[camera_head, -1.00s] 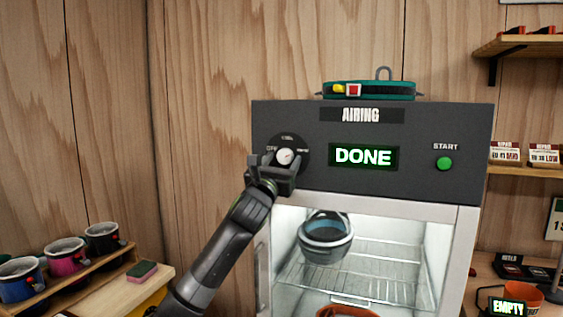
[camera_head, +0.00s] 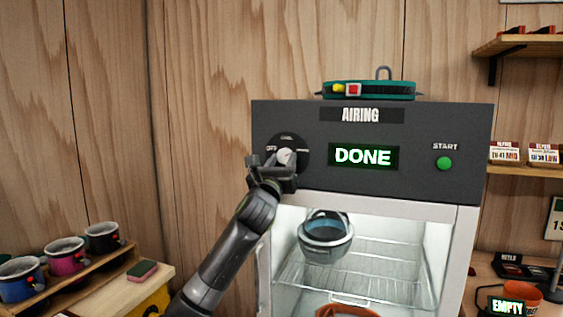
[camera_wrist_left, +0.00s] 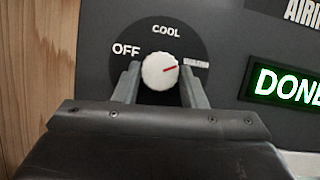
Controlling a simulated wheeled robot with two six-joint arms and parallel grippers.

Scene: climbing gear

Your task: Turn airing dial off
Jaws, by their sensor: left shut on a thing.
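The airing dial (camera_head: 285,155) is a white knob on a black round plate at the left of the dark cabinet panel. It shows larger in the left wrist view (camera_wrist_left: 158,72), with OFF at its left, COOL above and a third label at its right. Its red mark points right and slightly up, toward the third label. My left gripper (camera_head: 275,162) is at the dial, its fingers on both sides of the knob and shut on it; the fingers also show in the left wrist view (camera_wrist_left: 160,85). My right gripper is not in view.
The display (camera_head: 363,156) reads DONE, and a green START button (camera_head: 444,163) is at its right. A teal strap (camera_head: 368,90) lies on top.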

